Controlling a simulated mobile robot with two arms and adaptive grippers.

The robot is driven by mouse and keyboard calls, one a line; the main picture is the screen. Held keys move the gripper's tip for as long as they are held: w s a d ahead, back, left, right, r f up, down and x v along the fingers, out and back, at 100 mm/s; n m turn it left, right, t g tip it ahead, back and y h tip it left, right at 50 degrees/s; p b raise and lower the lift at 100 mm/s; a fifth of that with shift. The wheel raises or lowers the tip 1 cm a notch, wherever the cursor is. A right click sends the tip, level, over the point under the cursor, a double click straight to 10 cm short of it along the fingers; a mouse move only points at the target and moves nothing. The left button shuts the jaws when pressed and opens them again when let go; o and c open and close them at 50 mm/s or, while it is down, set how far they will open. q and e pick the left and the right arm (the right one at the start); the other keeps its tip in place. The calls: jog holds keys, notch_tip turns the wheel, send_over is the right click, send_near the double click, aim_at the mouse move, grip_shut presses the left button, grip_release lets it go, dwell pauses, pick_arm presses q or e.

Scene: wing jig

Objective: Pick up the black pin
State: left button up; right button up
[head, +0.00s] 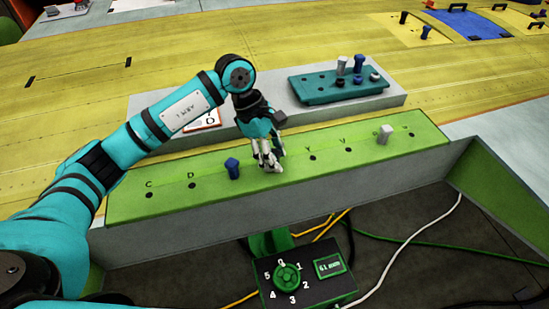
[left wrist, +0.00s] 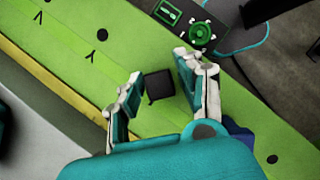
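My left gripper (head: 268,163) is over the green strip, pointing down. In the left wrist view its two fingers (left wrist: 160,92) stand apart, with the black pin (left wrist: 160,86) between them. A visible gap lies on each side of the pin's square top. In the head view the gripper hides this pin. My right gripper is in neither view.
On the green strip (head: 200,198), a blue pin (head: 232,168) stands just left of the gripper and a grey pin (head: 384,134) at the right. A teal tray (head: 312,92) holds several pins behind. A control box (head: 325,289) is below.

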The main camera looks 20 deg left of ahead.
aim_at(277, 156)
pick_arm(q)
grip_shut()
jog(key=shift+r, duration=0.15)
jog(key=shift+r+b, duration=0.65)
jog(key=shift+b, duration=0.1)
jog(key=shift+s+r+b, duration=0.45)
jog(key=shift+r+b, duration=0.35)
jog(key=shift+r, duration=0.05)
jog(key=s+d+r+b, duration=0.1)
jog(key=s+b, duration=0.4)
jog(key=s, duration=1)
jog(key=shift+d+r, duration=0.15)
jog(key=shift+r, duration=0.25)
